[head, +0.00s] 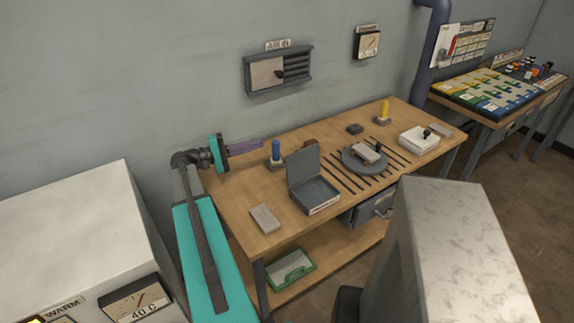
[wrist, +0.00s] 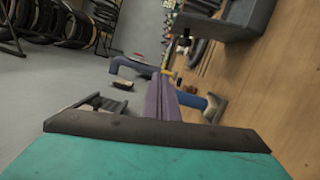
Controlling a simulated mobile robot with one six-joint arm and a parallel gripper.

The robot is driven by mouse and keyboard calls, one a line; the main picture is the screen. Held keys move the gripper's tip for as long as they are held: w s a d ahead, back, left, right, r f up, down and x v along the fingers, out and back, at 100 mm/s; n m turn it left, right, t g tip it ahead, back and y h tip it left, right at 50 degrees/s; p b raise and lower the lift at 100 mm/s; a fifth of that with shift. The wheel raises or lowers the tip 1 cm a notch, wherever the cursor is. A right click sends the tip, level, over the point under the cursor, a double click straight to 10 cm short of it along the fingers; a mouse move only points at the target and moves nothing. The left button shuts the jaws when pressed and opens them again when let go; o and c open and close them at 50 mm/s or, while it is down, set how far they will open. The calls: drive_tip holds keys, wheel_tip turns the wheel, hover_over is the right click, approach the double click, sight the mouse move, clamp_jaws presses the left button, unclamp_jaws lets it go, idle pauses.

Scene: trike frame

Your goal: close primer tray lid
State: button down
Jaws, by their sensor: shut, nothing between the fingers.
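The grey primer tray (head: 325,205) sits on the wooden workbench with a pale label on its front. Its lid (head: 304,165) stands open, tilted up at the tray's left back side. In the wrist view a dark grey box-like part, seemingly the tray and lid (wrist: 228,25), shows at the top right, cut off by the edge. My gripper (head: 258,145) has purple fingers, shut and empty. It is above the bench's back left, left of the tray and apart from it. The fingers also show in the wrist view (wrist: 163,90).
A blue cylinder on a stand (head: 276,152) is close to my fingertips, between them and the lid. A grey block (head: 265,219) lies left of the tray. A round plate (head: 364,160) with a block and a white box (head: 418,139) stand to the right. The wall is behind.

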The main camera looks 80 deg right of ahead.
sight(300, 162)
wheel_tip(300, 162, down, 5)
drive_tip(key=b, duration=0.3)
drive_tip(key=shift+w+b, duration=0.1)
drive_tip(key=shift+b, duration=0.2)
drive_tip(key=shift+d+r, duration=0.1)
drive_tip(key=s+d+r+p, duration=0.1)
drive_tip(key=s+d+p, duration=0.1)
drive_tip(key=s, duration=0.9)
drive_tip(key=shift+s+p, duration=0.25)
drive_tip(key=shift+p, duration=0.6)
